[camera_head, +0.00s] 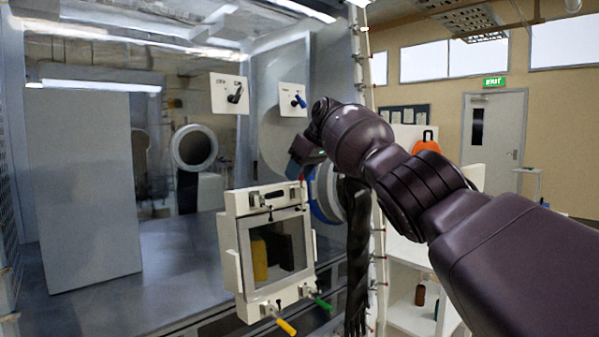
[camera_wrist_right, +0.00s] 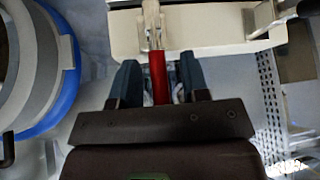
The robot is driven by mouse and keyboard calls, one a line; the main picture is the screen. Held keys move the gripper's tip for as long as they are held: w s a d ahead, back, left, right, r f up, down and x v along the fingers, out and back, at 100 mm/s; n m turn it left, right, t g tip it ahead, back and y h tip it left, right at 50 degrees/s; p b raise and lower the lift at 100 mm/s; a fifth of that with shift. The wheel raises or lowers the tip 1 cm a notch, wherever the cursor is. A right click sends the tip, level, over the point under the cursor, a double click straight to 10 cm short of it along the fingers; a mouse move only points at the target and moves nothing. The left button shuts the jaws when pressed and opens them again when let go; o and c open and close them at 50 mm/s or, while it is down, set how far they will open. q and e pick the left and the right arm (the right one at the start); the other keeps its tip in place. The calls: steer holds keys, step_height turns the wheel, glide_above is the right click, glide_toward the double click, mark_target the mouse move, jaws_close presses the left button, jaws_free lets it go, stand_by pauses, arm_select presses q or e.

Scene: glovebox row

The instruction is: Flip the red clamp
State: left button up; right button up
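The red clamp's handle (camera_wrist_right: 158,75) stands between the two blue-grey fingers of my right gripper (camera_wrist_right: 158,85) in the right wrist view. A gap shows on each side of the handle, so the gripper is open around it. The handle meets a pale metal bracket on the white door frame. In the head view my right gripper (camera_head: 300,168) is at the top right corner of the white framed door (camera_head: 231,238). Only a small piece of the red clamp (camera_head: 302,178) shows there, under the fingers. My left gripper is not in view.
A yellow-handled clamp (camera_head: 285,326) and a green-handled clamp (camera_head: 322,303) stick out from the door's bottom edge. A black-handled clamp (camera_head: 271,195) is on its top edge. A blue-ringed round port (camera_head: 325,195) is close behind my right gripper.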

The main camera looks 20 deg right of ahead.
steer(key=shift+r, duration=0.1)
steer(key=p+v, duration=0.2)
steer(key=v, duration=0.8)
steer(key=shift+s+r, duration=0.2)
steer(key=shift+r, duration=0.05)
steer(key=shift+d, duration=0.15)
stand_by(0.4)
